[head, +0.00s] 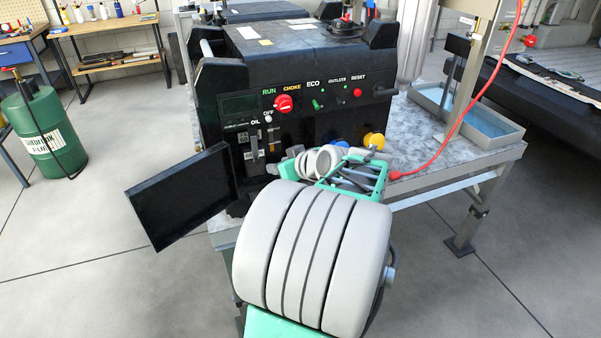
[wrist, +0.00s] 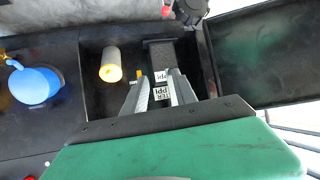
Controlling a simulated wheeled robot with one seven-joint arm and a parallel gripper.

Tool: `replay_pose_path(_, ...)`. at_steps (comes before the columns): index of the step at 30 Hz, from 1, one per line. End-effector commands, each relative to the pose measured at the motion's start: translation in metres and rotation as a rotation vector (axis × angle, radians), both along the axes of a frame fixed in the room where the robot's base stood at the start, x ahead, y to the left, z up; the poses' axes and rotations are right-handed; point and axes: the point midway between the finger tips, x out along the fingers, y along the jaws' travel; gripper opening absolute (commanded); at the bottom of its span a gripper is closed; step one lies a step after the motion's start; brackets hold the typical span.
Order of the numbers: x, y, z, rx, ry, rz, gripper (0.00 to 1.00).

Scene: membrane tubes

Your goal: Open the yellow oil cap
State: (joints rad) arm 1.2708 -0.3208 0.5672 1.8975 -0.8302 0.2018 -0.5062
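The black machine (head: 300,80) has an open compartment on its front left, below the "OIL" label (head: 253,122). Its black door (head: 180,195) is swung out to the left. In the wrist view, a cream cylinder with a yellow end (wrist: 110,65) stands inside the compartment, left of the fingers. A small orange-yellow piece (wrist: 139,74) shows at the left fingertip; I cannot tell which is the oil cap. My gripper (wrist: 160,80) is open, its fingers apart over a dark part with white labels (wrist: 160,96). In the head view my arm hides the compartment's lower part.
A blue round cap (wrist: 36,85) is at left in the wrist view. In the head view, a yellow knob (head: 374,140) and a red cable (head: 460,125) are to the right of my wrist. The open door (wrist: 262,55) bounds the compartment's right side in the wrist view.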

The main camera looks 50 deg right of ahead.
Motion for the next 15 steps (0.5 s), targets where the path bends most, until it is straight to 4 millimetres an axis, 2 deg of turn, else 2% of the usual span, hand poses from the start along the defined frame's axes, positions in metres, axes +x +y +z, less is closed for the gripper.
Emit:
replay_pose_path(1,-0.022,-0.031,-0.015,-0.018,-0.048,-0.052,0.33)
replay_pose_path(3,-0.042,-0.058,-0.013,-0.049,-0.103,-0.093,0.33)
replay_pose_path(6,-0.057,-0.074,-0.010,-0.073,-0.143,-0.120,0.33)
replay_pose_path(10,-0.048,-0.080,-0.010,-0.078,-0.150,-0.121,0.33)
replay_pose_path(15,-0.019,-0.090,-0.024,-0.073,-0.147,-0.119,0.33)
